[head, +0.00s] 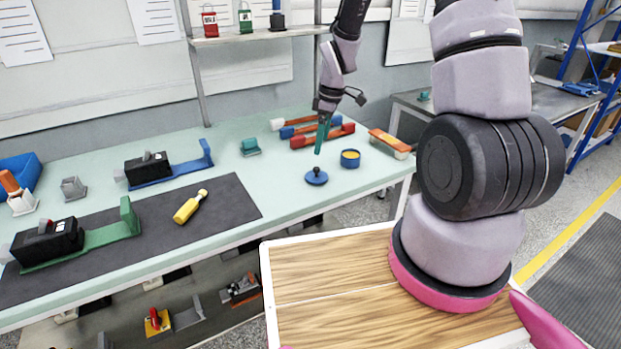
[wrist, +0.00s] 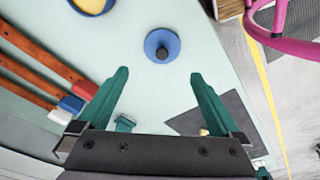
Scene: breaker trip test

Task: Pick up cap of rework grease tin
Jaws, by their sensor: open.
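The cap (head: 316,177) is a blue disc with a dark knob, lying on the pale green table near its front right edge. In the wrist view the cap (wrist: 162,46) lies ahead of the fingers, between their lines. The open grease tin (head: 350,158) is blue with yellow grease inside, just right of the cap; it also shows at the top of the wrist view (wrist: 92,17), partly cut off. My gripper (head: 320,150) points down above the cap. Its green fingers (wrist: 160,80) are apart, with nothing between them.
Several bars with red, blue and orange parts (head: 318,131) lie behind the cap. A small green block (head: 250,146) stands to the left. A dark mat (head: 230,200) holds a yellow-handled tool (head: 190,207). The table around the cap is clear.

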